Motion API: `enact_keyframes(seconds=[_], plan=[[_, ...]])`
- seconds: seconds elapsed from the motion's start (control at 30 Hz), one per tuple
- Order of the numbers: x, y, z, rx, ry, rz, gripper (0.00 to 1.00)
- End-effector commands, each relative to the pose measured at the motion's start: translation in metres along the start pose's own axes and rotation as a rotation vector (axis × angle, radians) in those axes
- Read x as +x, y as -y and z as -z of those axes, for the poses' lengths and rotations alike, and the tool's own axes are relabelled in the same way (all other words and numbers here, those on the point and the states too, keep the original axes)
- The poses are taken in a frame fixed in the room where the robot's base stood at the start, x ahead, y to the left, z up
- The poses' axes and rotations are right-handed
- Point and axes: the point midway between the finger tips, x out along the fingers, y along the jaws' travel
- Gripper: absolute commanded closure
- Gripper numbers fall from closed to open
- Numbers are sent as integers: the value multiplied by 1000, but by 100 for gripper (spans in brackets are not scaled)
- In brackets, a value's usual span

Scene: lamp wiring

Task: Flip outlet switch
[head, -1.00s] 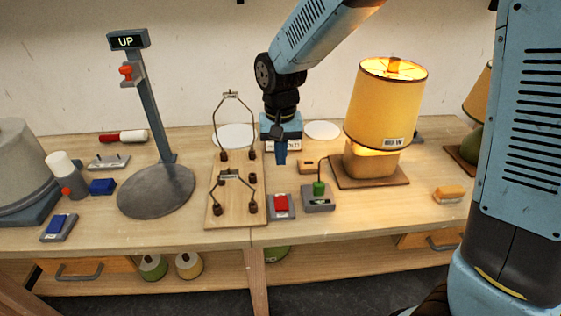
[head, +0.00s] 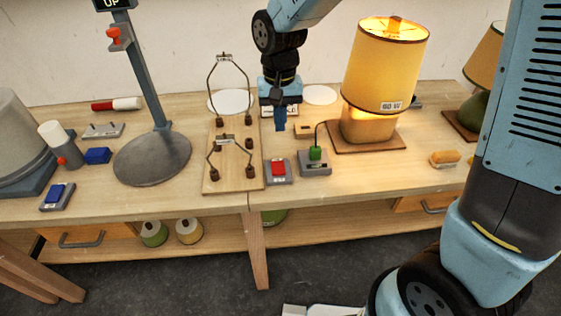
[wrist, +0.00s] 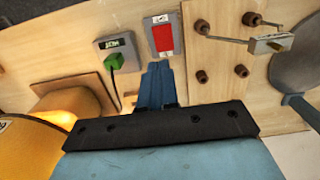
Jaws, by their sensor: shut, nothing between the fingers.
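The outlet (head: 315,162) is a grey box with a green plug and cord in it, on the bench right of a red rocker switch (head: 278,168) on a grey plate. In the wrist view the outlet (wrist: 101,43) has a small dark display, and the red switch (wrist: 164,38) lies just beyond the fingertips. My gripper (head: 280,127) is shut and empty, pointing down above the bench behind the red switch. Its blue fingers also show in the wrist view (wrist: 157,68), apart from the switch.
A lit lamp (head: 387,70) stands on a wooden base at right. A wooden board with wire frames (head: 222,180) is left of the switch. A round-based stand (head: 150,160) and a blue switch (head: 55,194) are further left.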

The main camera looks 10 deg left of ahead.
Motion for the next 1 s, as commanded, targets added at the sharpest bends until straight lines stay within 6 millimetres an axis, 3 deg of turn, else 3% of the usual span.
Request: enact_keyframes(seconds=[0.2,0.37,1.0], plan=[[3,2,-1,-3,1,-1,100],[19,2,-1,-4,4,-2,100],[123,3,-2,-5,3,-1,100]])
